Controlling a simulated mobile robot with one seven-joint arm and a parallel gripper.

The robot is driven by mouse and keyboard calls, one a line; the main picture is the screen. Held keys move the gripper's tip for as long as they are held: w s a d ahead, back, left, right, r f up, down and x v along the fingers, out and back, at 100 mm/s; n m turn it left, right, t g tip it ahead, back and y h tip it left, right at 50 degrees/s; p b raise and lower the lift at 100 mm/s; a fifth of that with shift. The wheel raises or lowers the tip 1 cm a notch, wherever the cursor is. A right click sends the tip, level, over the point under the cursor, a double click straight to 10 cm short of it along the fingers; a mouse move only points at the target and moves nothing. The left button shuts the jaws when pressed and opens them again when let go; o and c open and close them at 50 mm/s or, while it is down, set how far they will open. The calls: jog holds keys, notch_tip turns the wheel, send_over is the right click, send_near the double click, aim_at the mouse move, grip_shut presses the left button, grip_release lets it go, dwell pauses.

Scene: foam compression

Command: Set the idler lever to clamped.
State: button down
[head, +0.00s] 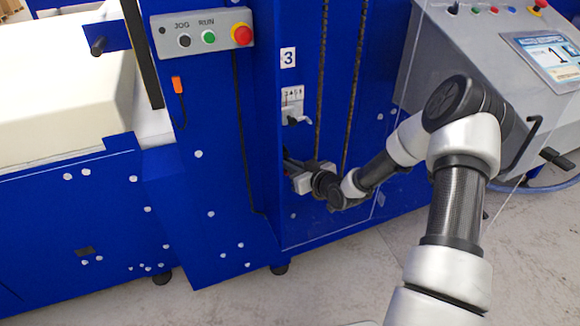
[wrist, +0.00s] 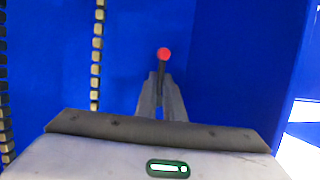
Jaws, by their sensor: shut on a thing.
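My gripper (wrist: 160,78) is shut on a dark lever with a red ball knob (wrist: 163,53). The knob sticks out past the fingertips in the wrist view, and the fingers hide most of the lever's shaft. In the head view my gripper (head: 288,162) reaches into the blue machine bay below the number 3 plate, at the left inner wall. The lever is too small and covered to make out there. I cannot tell which position the lever is in.
A small scale plate (head: 292,97) with a grey piece below it sits above my gripper. Two chains (wrist: 97,50) run vertically in the bay. A button box (head: 201,33) is at upper left and a grey console (head: 505,50) at right. A clear panel edge stands near my arm.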

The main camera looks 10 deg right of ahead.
jog(key=shift+d+f, duration=0.1)
dwell(0.3)
jog(key=c, duration=1.9)
grip_release()
jog(key=shift+o, duration=0.2)
jog(key=p+v, duration=0.3)
jog(key=v, duration=1.4)
jog(key=shift+s+r, duration=0.2)
